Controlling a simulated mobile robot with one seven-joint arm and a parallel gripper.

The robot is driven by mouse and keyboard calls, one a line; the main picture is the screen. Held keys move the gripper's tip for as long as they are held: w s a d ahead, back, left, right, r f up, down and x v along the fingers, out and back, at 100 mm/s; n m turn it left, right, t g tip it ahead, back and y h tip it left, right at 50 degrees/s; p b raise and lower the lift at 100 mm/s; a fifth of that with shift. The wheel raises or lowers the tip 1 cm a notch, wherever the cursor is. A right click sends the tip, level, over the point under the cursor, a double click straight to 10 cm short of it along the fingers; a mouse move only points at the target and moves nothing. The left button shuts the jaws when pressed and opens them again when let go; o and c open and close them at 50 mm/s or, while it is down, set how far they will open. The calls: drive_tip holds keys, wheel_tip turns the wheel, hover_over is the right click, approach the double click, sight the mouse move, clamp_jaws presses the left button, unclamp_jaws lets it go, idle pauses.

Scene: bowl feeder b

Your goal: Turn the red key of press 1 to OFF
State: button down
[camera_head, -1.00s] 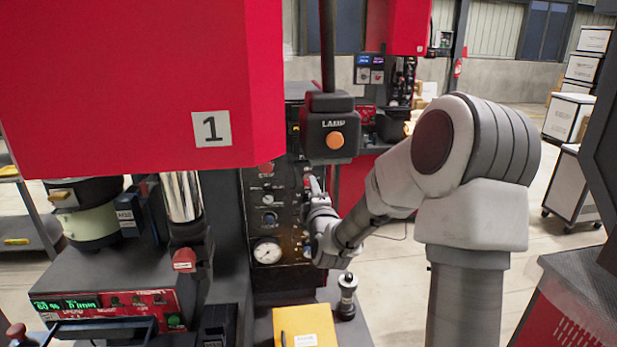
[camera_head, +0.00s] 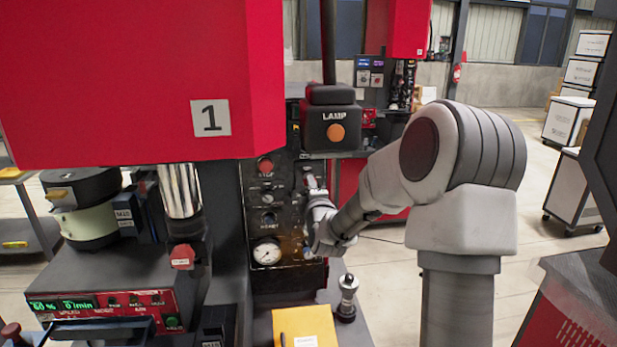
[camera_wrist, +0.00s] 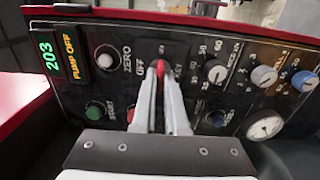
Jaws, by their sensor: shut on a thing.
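Press 1 has a red housing marked with a 1 (camera_head: 210,118) and a dark control panel (camera_head: 268,218) below it. In the wrist view, the red key (camera_wrist: 160,68) stands on this panel between the OFF, ON and KEY lettering. My gripper (camera_wrist: 163,74) is shut on the red key, with its two pale fingers close together on either side of it. The fingers partly cover the key and the panel below it. In the head view, my gripper (camera_head: 311,184) is at the panel's right side, and the key is hidden there.
A LAMP box (camera_head: 334,124) hangs just above my wrist. The panel carries a gauge (camera_head: 267,252), a red stop button (camera_head: 265,167) and several knobs. A display (camera_wrist: 47,57) reads 203 beside PUMP OFF.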

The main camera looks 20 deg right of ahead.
drive_tip(key=shift+f+n+b, duration=0.1)
drive_tip(key=shift+n+b, duration=0.5)
drive_tip(key=shift+b, duration=0.2)
